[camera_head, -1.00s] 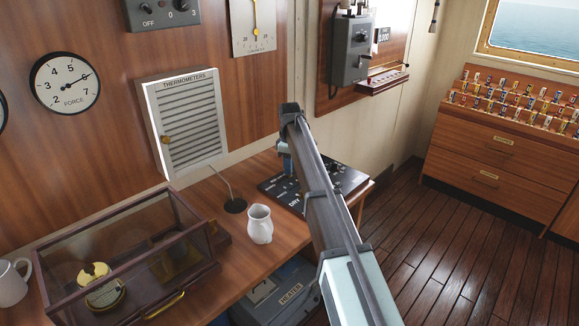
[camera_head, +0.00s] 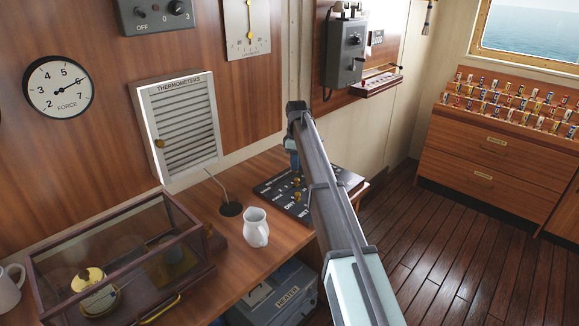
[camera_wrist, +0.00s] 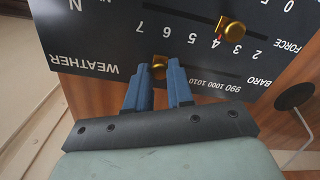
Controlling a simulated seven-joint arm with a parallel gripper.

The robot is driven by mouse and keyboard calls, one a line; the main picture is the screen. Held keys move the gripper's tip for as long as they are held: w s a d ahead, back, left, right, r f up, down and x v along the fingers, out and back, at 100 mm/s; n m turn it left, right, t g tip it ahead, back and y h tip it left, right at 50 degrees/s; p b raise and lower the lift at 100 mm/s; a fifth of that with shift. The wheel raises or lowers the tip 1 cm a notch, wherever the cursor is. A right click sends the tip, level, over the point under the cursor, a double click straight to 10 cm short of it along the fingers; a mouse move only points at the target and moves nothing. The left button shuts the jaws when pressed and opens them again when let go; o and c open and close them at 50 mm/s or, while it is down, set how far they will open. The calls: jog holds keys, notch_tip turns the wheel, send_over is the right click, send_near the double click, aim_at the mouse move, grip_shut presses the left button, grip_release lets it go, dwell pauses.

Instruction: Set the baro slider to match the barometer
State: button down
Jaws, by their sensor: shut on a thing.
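The black slider board (camera_head: 265,188) lies on the wooden desk; it also shows upside down in the wrist view (camera_wrist: 110,45), with FORCE, BARO and WEATHER lettering. The brass baro knob (camera_wrist: 160,67) sits between the blue fingertips of my gripper (camera_wrist: 158,80), which are shut on it. It is to the left, in the wrist view, of the printed 990, 1000 and 1010; my fingers hide the marks beside it. In the head view my gripper (camera_head: 293,163) is low over the board, partly hidden by my arm. I see no dial that I can identify as the barometer.
The brass force knob (camera_wrist: 230,28) stands near 4, close to my fingers. The louvred thermometer box (camera_head: 180,128) hangs behind.

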jog(key=shift+w+d+r, duration=0.1)
jog(key=shift+w+d, duration=0.1)
jog(key=shift+w, duration=0.05)
jog(key=c, duration=1.3)
grip_release()
jog(key=o, duration=0.3)
notch_tip(320, 180, up, 14)
jog(key=shift+f, duration=0.2)
